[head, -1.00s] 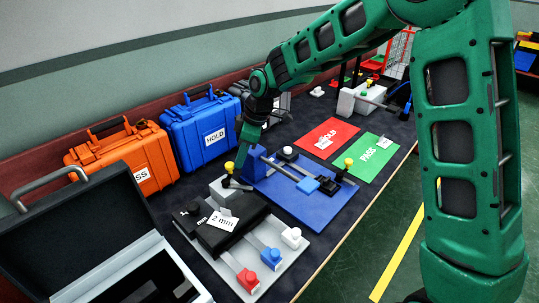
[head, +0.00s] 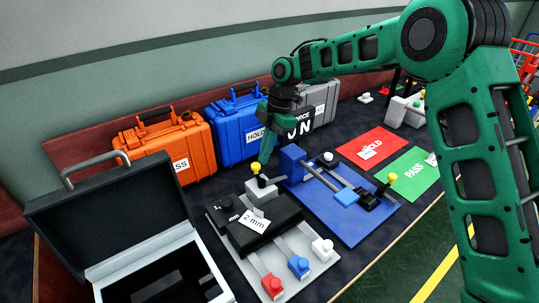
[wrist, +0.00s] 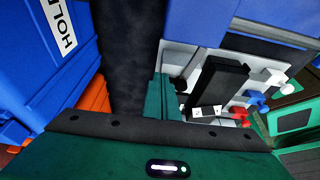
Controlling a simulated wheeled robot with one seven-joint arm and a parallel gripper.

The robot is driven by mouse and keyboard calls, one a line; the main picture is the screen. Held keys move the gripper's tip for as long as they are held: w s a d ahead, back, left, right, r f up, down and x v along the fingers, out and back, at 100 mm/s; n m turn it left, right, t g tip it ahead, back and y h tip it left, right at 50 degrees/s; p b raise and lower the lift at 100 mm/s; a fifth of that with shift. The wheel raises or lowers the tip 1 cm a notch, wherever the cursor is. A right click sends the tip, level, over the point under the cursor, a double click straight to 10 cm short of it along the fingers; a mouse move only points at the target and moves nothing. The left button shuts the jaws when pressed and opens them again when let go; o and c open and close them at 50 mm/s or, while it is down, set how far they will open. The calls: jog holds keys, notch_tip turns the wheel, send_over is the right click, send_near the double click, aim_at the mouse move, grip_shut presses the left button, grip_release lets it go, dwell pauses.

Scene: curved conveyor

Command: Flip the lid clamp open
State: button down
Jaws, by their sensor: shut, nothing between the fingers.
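A black lever with a yellow knob (head: 256,169), apparently the lid clamp, sits on a grey block (head: 262,194) at the back of a light grey fixture plate (head: 246,267). In front of the block lies a thick black plate (head: 266,232) with a "2 mm" tag. My gripper (head: 266,158) points down, shut and empty, with its tips beside and slightly above the knob. I cannot tell whether they touch it. In the wrist view, my green fingers (wrist: 160,100) show beside the black plate (wrist: 216,85); the yellow knob is not visible there.
An open dark case (head: 110,205) stands at the left front. Orange (head: 168,148) and blue (head: 228,133) cases line the wall behind. A blue fixture board (head: 340,222) lies to the right, with red (head: 374,145) and green (head: 411,172) mats beyond.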

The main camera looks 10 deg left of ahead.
jog(key=shift+s+a+n+h, duration=0.1)
jog(key=shift+a+n+h, duration=0.2)
jog(key=shift+a+n, duration=0.5)
jog(key=shift+d+n, duration=0.15)
jog(key=shift+n, duration=0.15)
jog(key=w+d+r, duration=0.4)
jog(key=w+r, duration=0.2)
jog(key=r, duration=0.4)
jog(key=shift+d, duration=0.15)
